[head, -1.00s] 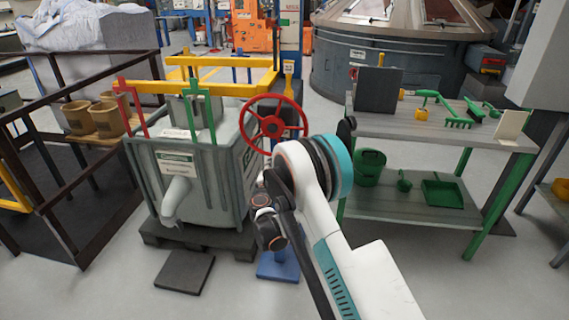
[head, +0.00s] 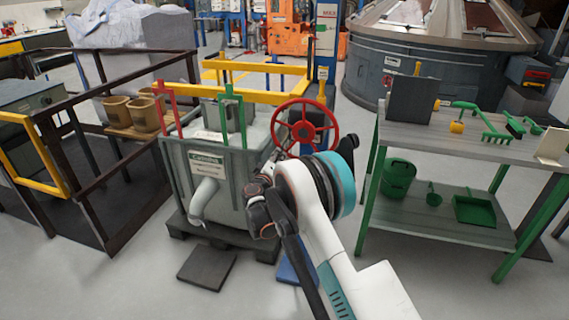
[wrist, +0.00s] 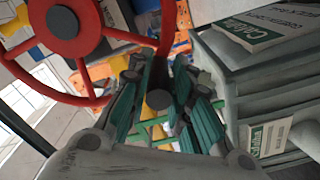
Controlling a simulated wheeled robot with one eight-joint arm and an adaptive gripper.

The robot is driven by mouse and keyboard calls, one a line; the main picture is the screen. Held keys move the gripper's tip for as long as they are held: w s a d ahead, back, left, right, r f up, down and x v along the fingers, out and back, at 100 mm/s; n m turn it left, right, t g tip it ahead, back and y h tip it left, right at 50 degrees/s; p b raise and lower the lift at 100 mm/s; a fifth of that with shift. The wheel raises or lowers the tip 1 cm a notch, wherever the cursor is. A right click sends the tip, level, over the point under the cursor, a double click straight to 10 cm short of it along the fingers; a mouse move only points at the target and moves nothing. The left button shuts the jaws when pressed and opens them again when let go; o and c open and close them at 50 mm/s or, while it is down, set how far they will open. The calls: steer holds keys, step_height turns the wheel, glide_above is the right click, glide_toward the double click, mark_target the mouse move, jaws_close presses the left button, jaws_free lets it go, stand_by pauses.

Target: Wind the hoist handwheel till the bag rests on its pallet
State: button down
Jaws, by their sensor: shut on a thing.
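The red handwheel (head: 306,104) with its dark hub stands right of the bag in the head view. Its rim and hub also fill the upper left of the wrist view (wrist: 84,71). My gripper (wrist: 161,82) has its teal-padded fingers closed around a round grey handle (wrist: 158,99) beside the wheel rim. The grey bag (head: 235,190), with a label and a hanging spout, is above the dark pallet (head: 222,234). I cannot tell whether any gap is left between them.
A green-legged bench (head: 455,136) with green tools stands at the right. Dark railings (head: 133,205) enclose a platform at the left. A dark plate (head: 206,268) and a blue base (head: 292,272) lie on the floor. Yellow beams (head: 250,97) run above the bag.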

steer(key=shift+w+a+r+m+p, duration=0.25)
steer(key=shift+a+r+m, duration=0.3)
steer(key=shift+a+r, duration=0.25)
steer(key=shift+w+a+r+m+p, duration=0.1)
steer(key=shift+a+r+m+p, duration=0.1)
steer(key=shift+a+r+m, duration=0.55)
steer(key=shift+d+r, duration=0.15)
steer(key=shift+r, duration=0.05)
steer(key=c, duration=1.4)
jaws_free()
steer(key=shift+f, duration=0.1)
steer(key=shift+c, duration=0.2)
